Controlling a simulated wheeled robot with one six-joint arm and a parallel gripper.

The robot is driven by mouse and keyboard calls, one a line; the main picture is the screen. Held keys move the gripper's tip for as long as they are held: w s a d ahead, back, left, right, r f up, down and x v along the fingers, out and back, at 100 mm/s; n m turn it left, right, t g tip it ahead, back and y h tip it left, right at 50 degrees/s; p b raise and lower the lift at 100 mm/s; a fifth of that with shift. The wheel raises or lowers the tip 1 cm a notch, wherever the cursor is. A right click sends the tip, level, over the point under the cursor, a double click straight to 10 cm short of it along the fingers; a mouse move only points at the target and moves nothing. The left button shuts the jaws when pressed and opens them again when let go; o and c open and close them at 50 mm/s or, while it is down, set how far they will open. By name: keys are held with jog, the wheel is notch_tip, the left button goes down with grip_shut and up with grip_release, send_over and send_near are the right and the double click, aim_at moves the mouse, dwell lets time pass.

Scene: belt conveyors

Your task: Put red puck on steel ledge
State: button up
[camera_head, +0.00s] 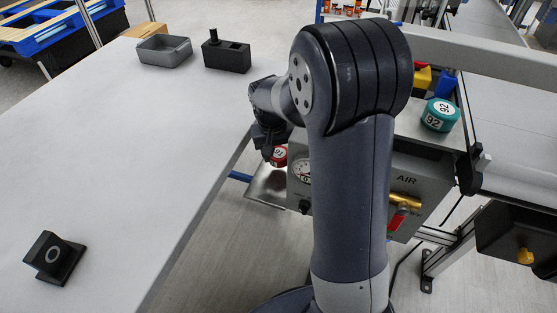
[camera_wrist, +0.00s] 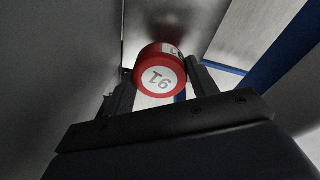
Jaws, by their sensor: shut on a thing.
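The red puck (camera_wrist: 158,72) has a white numbered label on its end and sits between the two fingers of my gripper (camera_wrist: 162,86), which is shut on it. In the head view the red puck (camera_head: 280,156) shows beside my gripper (camera_head: 268,150), partly hidden by my arm. The steel ledge (camera_head: 267,187) is a shiny plate below it, at the front left of the grey AIR box. The puck appears at the ledge's far end. I cannot tell whether it touches the ledge or hangs above it.
The grey AIR box (camera_head: 415,182) carries a gauge (camera_head: 303,170) and a red-handled brass valve (camera_head: 400,215). A teal puck (camera_head: 440,114) stands on top. The white table (camera_head: 140,150) holds a grey bin (camera_head: 164,51), a black block (camera_head: 227,56) and a black stand (camera_head: 54,258). Its middle is clear.

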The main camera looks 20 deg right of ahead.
aim_at(277, 155)
jog(key=shift+f, duration=1.6)
jog(key=shift+f, duration=0.1)
jog(key=o, duration=1)
jog(key=shift+o, duration=0.2)
jog(key=r, duration=0.4)
jog(key=a+r+p, duration=0.1)
jog(key=r, duration=0.3)
jog(key=s+r, duration=0.1)
jog(key=r, duration=0.3)
jog(key=shift+a+p, duration=0.3)
jog(key=shift+a, duration=0.05)
